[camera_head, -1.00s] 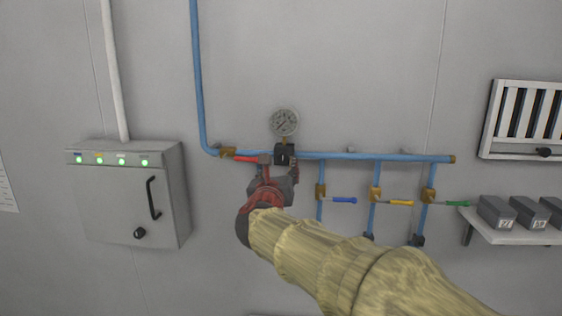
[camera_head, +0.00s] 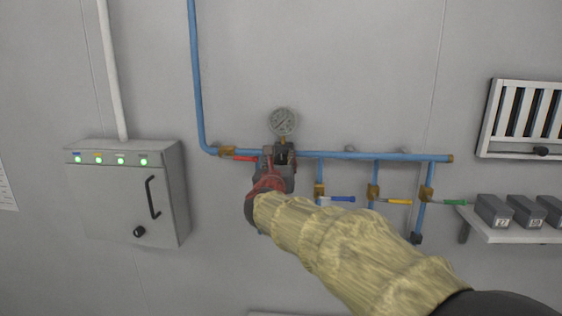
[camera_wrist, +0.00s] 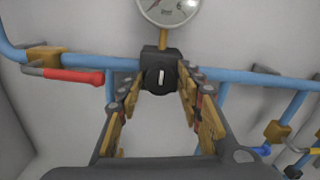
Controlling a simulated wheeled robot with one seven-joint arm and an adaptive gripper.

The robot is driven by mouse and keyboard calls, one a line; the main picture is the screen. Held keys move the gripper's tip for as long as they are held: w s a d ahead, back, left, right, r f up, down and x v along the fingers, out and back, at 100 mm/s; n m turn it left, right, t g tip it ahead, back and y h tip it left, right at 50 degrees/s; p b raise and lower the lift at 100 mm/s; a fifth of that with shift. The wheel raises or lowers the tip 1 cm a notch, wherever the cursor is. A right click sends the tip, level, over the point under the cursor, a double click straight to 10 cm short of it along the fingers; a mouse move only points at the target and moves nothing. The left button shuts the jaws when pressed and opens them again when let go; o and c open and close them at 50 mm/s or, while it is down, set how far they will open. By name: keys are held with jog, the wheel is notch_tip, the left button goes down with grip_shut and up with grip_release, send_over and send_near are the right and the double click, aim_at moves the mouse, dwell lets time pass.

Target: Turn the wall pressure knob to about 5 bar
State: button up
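The black pressure knob (camera_wrist: 160,76) sits on the blue pipe below the gauge, with a white mark pointing straight up in the wrist view. The round gauge (camera_head: 283,122) is above it; its lower part also shows in the wrist view (camera_wrist: 168,8), where I cannot read the needle surely. My gripper (camera_wrist: 160,98) is open, with its fingers on the left and right of the knob and a gap between them. In the head view my gripper (camera_head: 279,158) is in front of the knob and partly hides it.
A red-handled valve (camera_wrist: 72,76) is close to the left of my fingers. Blue (camera_head: 342,198), yellow (camera_head: 399,202) and green (camera_head: 455,202) valve handles are to the lower right. A grey control box (camera_head: 130,195) is at left, a shelf (camera_head: 510,236) at right.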

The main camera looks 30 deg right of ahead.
jog(key=c, duration=0.8)
jog(key=shift+m+b, duration=0.4)
jog(key=shift+b, duration=0.35)
jog(key=m+b, duration=0.2)
jog(key=b, duration=0.1)
jog(key=shift+f, duration=0.25)
jog(key=m+b, duration=0.4)
jog(key=b, duration=0.2)
jog(key=m+b, duration=0.8)
jog(key=b, duration=0.1)
jog(key=shift+r+m, duration=0.15)
jog(key=shift+m, duration=0.25)
